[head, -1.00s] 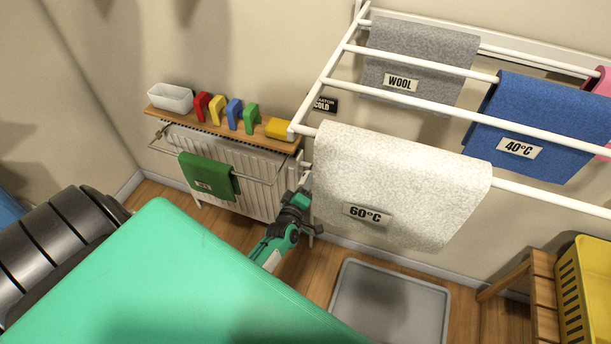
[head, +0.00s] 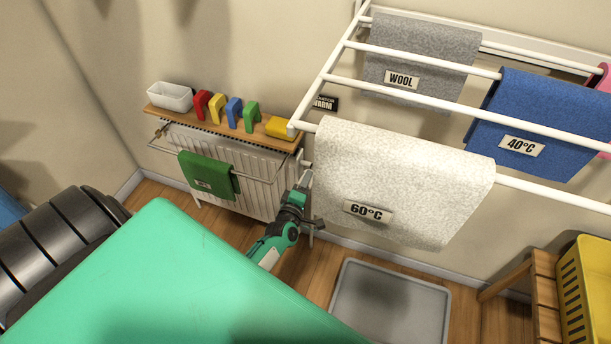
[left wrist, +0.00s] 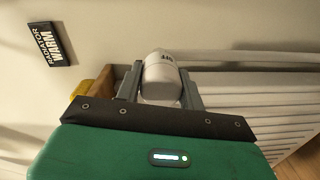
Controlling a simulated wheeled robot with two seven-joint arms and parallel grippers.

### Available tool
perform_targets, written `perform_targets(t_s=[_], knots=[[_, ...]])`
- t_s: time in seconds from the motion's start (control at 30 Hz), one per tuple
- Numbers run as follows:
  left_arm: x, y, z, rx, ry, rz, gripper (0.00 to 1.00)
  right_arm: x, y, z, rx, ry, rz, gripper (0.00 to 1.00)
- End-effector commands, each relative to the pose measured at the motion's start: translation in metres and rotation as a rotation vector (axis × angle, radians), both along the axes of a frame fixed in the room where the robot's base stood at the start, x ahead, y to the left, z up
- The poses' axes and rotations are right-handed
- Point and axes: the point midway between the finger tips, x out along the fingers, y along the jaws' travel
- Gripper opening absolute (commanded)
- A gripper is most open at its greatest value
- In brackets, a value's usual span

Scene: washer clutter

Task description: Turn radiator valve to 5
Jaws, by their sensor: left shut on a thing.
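The white radiator valve (left wrist: 160,72) shows in the left wrist view, between the two grey fingers of my left gripper (left wrist: 160,85). The gripper is shut on it. Small dark marks show on the valve's end, too small to read. In the head view my left gripper (head: 301,190) is at the right end of the white radiator (head: 262,185), and the valve is hidden there. A black sign on the wall (head: 323,103) reads "WARM"; in the left wrist view it reads "RADIATOR WARM" (left wrist: 52,44). My right gripper is not in view.
A drying rack (head: 322,82) with a white towel (head: 400,180) hangs close to the right of my left gripper. A wooden shelf (head: 190,123) with several small objects sits above the radiator. A grey tray (head: 391,305) lies on the floor.

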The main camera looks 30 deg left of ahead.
Motion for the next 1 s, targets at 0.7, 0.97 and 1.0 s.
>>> perform_targets(t_s=[0.7, 0.97, 1.0], knots=[[-0.018, -0.004, 0.000, 0.001, 0.002, 0.000, 0.61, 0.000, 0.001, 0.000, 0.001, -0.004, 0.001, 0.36], [-0.066, -0.017, 0.000, 0.000, 0.004, 0.000, 0.61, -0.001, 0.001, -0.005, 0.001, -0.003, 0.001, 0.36], [-0.074, -0.019, 0.001, 0.000, 0.004, 0.000, 0.61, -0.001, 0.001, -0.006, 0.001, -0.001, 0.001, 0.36]])
